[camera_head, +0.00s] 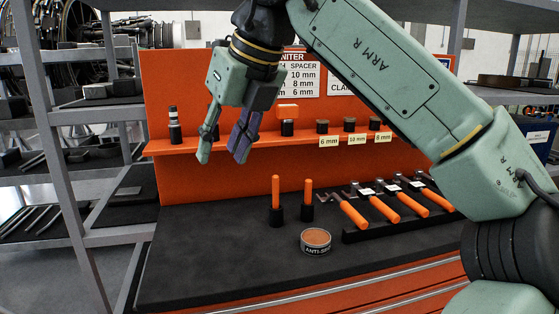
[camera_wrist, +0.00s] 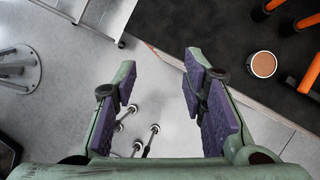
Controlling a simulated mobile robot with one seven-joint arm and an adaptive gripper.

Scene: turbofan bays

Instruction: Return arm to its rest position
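My gripper (camera_head: 222,148) hangs at the end of my green arm, in front of the orange back panel in the head view. Its fingers point down, above the left part of the black worktop. In the wrist view my gripper (camera_wrist: 161,88) shows two fingers with purple pads, spread apart. Only grey floor and some small metal posts appear between them. Nothing is held. The arm reaches in from the right side of the head view, bent at the elbow.
The orange bench (camera_head: 200,250) carries a tin (camera_head: 316,240), two upright orange-handled tools (camera_head: 276,195) and a rack of orange-handled tools (camera_head: 385,208). An orange shelf (camera_head: 220,147) holds small dark parts. Grey metal shelving (camera_head: 75,150) stands left. The worktop's left front is clear.

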